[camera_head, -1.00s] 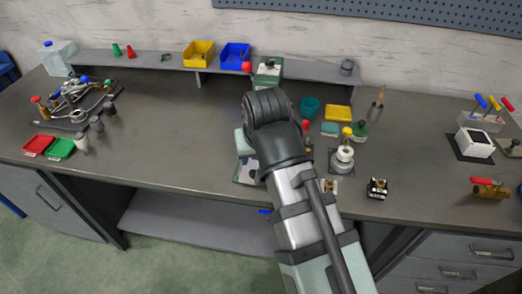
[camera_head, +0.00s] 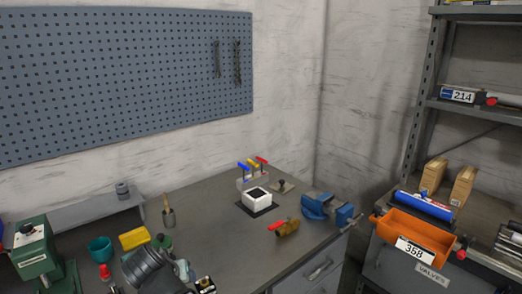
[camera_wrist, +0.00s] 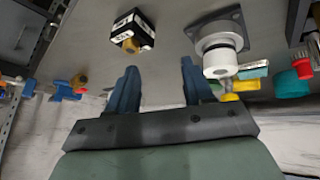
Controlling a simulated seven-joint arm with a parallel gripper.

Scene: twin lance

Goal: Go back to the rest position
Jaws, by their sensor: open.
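My gripper (camera_wrist: 160,88) shows in the wrist view with its two dark blue fingers wide apart and nothing between them. Beyond the fingers, a small black-and-white block with a brass part (camera_wrist: 132,32) is on the grey bench at upper left. A white cylinder on a dark base plate (camera_wrist: 220,52) is at upper right. Both are apart from the fingers.
A shelf unit with an orange bin (camera_head: 420,232) stands at the right.

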